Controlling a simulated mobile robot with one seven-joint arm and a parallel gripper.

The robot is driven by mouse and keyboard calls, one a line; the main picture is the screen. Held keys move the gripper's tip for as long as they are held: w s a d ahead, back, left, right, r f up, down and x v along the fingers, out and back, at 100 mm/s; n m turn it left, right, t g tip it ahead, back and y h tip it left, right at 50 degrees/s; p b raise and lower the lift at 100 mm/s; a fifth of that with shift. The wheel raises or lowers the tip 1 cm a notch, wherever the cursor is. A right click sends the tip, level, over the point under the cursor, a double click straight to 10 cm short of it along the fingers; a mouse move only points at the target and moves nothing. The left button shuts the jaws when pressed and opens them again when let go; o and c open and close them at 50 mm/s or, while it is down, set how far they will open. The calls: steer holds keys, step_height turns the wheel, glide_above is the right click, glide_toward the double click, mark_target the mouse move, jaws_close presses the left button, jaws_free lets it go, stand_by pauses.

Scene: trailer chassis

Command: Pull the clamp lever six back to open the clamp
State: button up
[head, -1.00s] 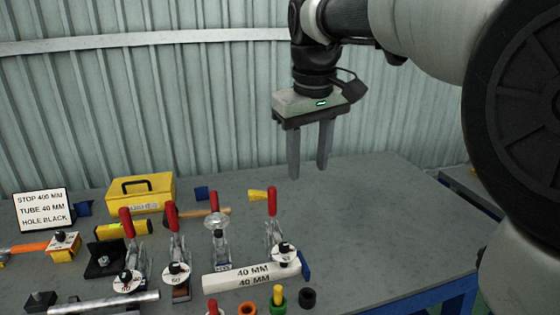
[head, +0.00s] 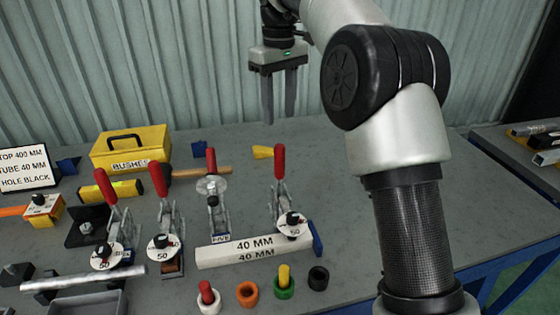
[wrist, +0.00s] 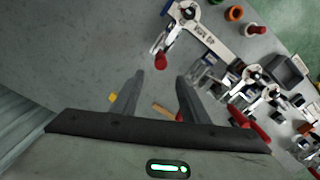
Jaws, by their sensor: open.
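Several toggle clamps with red levers stand in a row on the grey table. The third from the left is marked FIVE (head: 221,239). The rightmost clamp, whose own number I cannot read, has its red lever (head: 279,162) standing nearly upright behind the white 40 MM block (head: 225,256). This lever also shows in the wrist view (wrist: 161,61), beyond the fingertips. My gripper (head: 279,121) is open and empty, pointing down, apart from the levers. In the wrist view its two fingers (wrist: 159,80) are spread with nothing between the tips.
A yellow bushes box (head: 130,150) stands at the back left, with a sign (head: 25,168) beside it. Coloured rings, including a green one (head: 284,291), lie in front of the block. A metal tube (head: 80,279) lies front left. The table behind the rightmost lever is mostly clear.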

mark_target(280, 164)
step_height(280, 164, down, 16)
steer(key=b, duration=0.5)
steer(key=shift+s+f, duration=0.1)
steer(key=shift+f, duration=0.15)
steer(key=shift+c, duration=0.3)
jaws_close()
